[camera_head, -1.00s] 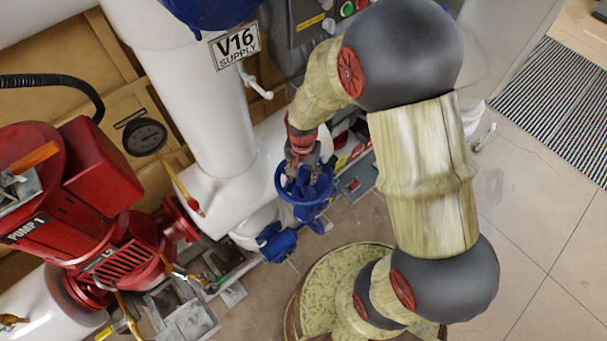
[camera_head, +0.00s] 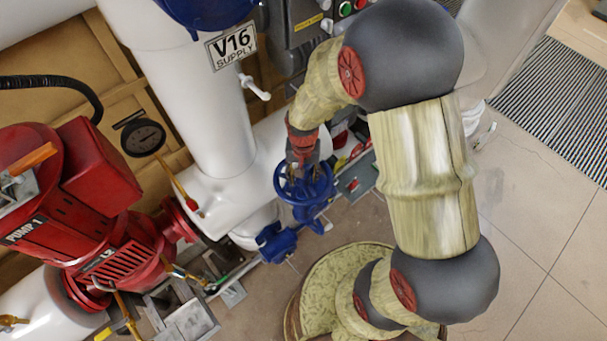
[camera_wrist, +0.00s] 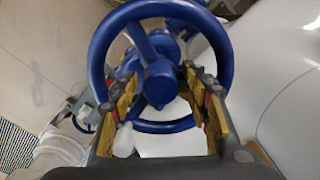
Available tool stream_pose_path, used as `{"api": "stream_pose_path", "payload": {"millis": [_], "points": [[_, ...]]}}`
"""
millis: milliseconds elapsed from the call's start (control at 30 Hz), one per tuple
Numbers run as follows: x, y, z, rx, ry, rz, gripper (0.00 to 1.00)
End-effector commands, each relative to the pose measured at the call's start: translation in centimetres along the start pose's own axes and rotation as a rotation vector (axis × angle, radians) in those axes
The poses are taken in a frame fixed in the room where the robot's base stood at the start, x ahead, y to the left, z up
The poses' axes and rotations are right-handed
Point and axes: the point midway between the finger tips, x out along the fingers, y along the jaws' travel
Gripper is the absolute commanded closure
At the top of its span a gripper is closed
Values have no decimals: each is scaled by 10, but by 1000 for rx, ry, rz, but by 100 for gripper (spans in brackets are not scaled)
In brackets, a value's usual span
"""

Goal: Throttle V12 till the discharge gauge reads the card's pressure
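A blue handwheel (camera_head: 318,186) sits on a blue valve low beside the white pipe; no V12 tag is readable on it. It also fills the top of the wrist view (camera_wrist: 97,60), with its hub in the middle. My gripper (camera_head: 303,178) points down into the wheel. In the wrist view my gripper (camera_wrist: 165,95) has its fingers apart, one on each side of the hub; firm contact with rim or spokes cannot be told. A round dark gauge (camera_head: 143,137) stands at left; its reading is too small to tell. No card is identifiable.
The V16 supply sign (camera_head: 232,46) hangs on the white pipe (camera_head: 205,110), below another blue wheel (camera_head: 205,12). Red Pump 1 (camera_head: 70,215) stands at left. A grey panel with buttons (camera_head: 318,22) is behind my arm. Open floor (camera_head: 540,220) lies at right.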

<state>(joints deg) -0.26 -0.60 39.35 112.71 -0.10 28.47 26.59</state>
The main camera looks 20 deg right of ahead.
Motion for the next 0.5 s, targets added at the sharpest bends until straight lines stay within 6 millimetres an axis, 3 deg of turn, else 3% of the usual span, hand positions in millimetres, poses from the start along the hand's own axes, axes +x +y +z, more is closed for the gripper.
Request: {"api": "stream_pose_path", "payload": {"millis": [333, 500], "points": [[4, 2, 6, 0, -14, 6, 48], [-7, 1, 6, 0, -13, 5, 48]]}}
